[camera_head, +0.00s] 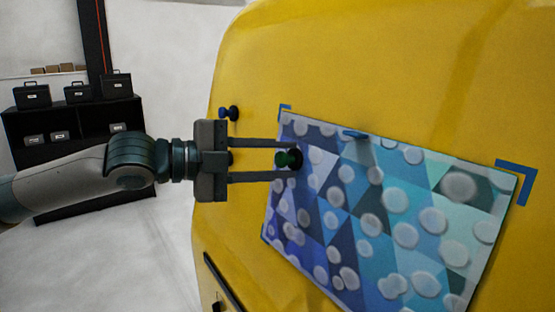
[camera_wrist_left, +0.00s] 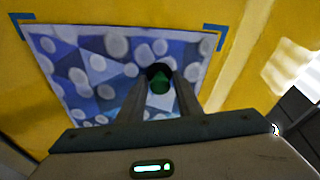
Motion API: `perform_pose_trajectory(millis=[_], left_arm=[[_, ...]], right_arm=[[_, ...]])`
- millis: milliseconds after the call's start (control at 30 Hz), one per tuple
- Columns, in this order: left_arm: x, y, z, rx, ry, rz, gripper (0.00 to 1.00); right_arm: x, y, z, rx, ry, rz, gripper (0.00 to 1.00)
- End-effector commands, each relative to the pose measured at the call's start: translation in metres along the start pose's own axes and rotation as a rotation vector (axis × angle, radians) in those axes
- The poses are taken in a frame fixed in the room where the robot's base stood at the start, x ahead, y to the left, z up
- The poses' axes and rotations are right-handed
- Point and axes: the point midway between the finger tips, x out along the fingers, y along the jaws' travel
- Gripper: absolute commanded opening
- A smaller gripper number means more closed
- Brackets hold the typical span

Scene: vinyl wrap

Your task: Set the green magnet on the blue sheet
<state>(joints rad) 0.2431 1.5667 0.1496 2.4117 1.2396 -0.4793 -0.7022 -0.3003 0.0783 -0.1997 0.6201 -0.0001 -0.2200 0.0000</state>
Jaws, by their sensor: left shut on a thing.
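The blue sheet (camera_head: 345,235) lies against the yellow panel, patterned with blue, purple and teal triangles and pale round spots. It also shows in the left wrist view (camera_wrist_left: 90,75). My left gripper (camera_head: 297,160) is in front of the sheet's upper left part. Its fingers are shut on the green magnet (camera_head: 284,159), which has a dark round base. In the left wrist view the magnet (camera_wrist_left: 160,82) sits between the fingertips, over the sheet. I cannot tell whether its base touches the sheet. My right gripper is not in view.
The yellow panel (camera_head: 400,60) fills the right side. Blue corner marks (camera_head: 518,180) frame the sheet. A dark blue magnet (camera_head: 229,113) sits on the panel above my gripper. A blue piece (camera_head: 355,134) is at the sheet's top edge. A dark shelf with cases (camera_head: 32,95) stands far left.

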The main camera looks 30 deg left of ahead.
Motion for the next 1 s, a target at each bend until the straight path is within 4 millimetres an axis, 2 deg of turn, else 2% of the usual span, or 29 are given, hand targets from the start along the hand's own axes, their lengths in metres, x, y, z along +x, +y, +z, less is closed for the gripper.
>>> perform_pose_trajectory(millis=[300,333,400,767,1000], left_arm=[[0.000,0.000,0.000,0.000,0.000,-0.001,0.05],[0.000,0.000,0.000,0.000,0.000,-0.001,0.39],[0.000,0.000,0.000,0.000,0.000,-0.001,0.53],[0.000,0.000,0.000,-0.001,0.000,-0.001,0.53],[-0.003,0.001,0.003,-0.001,-0.006,-0.006,0.53]], right_arm=[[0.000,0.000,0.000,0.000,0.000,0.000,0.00],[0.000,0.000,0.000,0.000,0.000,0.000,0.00],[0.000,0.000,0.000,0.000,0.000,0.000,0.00],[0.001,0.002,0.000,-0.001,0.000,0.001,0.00],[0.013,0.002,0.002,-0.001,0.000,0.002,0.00]])
